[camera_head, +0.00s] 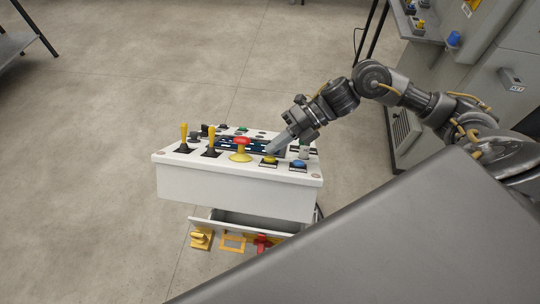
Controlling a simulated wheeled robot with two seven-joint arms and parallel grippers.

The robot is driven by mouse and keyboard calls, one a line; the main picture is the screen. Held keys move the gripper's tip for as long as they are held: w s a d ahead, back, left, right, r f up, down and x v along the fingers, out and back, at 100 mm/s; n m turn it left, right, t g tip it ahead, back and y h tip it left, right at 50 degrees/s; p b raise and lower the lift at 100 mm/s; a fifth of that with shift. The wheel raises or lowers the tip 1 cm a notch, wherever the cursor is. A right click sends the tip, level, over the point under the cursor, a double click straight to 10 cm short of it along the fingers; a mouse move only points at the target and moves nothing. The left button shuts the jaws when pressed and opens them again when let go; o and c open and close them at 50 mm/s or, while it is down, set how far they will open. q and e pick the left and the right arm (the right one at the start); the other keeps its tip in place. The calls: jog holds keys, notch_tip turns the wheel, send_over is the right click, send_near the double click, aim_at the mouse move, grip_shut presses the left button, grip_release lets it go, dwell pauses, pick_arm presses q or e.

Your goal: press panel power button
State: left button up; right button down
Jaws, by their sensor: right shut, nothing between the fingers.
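The white control panel (236,185) stands in the middle of the head view. A red mushroom-shaped button (241,142) sits on a yellow base at its centre front. A low yellow button (269,161) is to its right, and a blue button (298,164) is further right. No readable label shows which one is the power button. My right gripper (273,149) is shut and empty, its tips pointing down at the yellow button from behind. I cannot tell whether the tips touch it. My left gripper is not in view.
Two levers with yellow handles (184,134) stand on the panel's left. An open drawer (250,219) is below the panel, with yellow and red pieces at its front. Grey cabinets (475,60) stand at the upper right.

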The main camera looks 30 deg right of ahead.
jog(key=shift+s+a+f+b, duration=0.15)
jog(key=shift+s+f+b, duration=0.15)
jog(key=shift+f, duration=0.1)
dwell(0.4)
jog(key=shift+w+r, duration=0.15)
jog(key=shift+w+d+r, duration=0.3)
jog(key=shift+w+r, duration=0.05)
jog(key=shift+r, duration=0.2)
dwell(0.3)
jog(key=w+r, duration=0.1)
jog(key=d+r, duration=0.1)
jog(key=w+d+r+p, duration=0.1)
jog(key=shift+w+r, duration=0.3)
jog(key=shift+r, duration=0.1)
dwell(0.9)
